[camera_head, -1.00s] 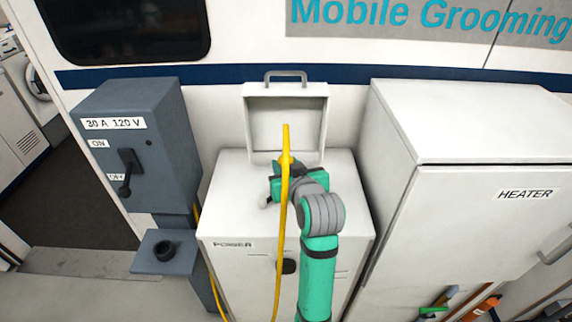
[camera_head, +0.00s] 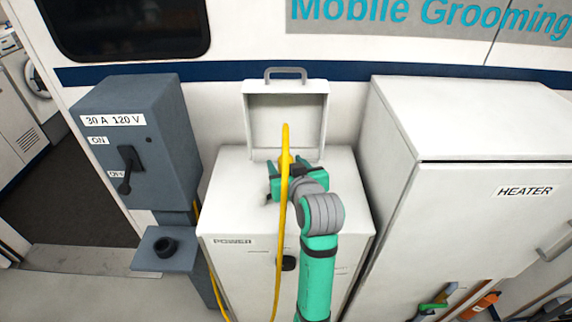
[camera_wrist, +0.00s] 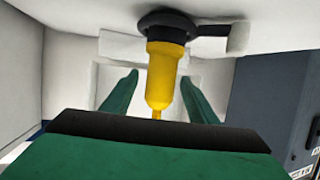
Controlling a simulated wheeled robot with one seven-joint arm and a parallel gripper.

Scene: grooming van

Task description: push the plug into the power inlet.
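The yellow plug (camera_wrist: 164,70) stands with its end against the black round power inlet (camera_wrist: 165,18) in the wrist view; it looks seated there, though its contacts are hidden. The inlet is hidden there.
The cabinet's raised lid (camera_head: 285,105) stands behind my gripper. A grey switch box (camera_head: 150,165) is on the left and the white heater cabinet (camera_head: 480,210) is close on the right. The yellow cord hangs down the cabinet's front.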

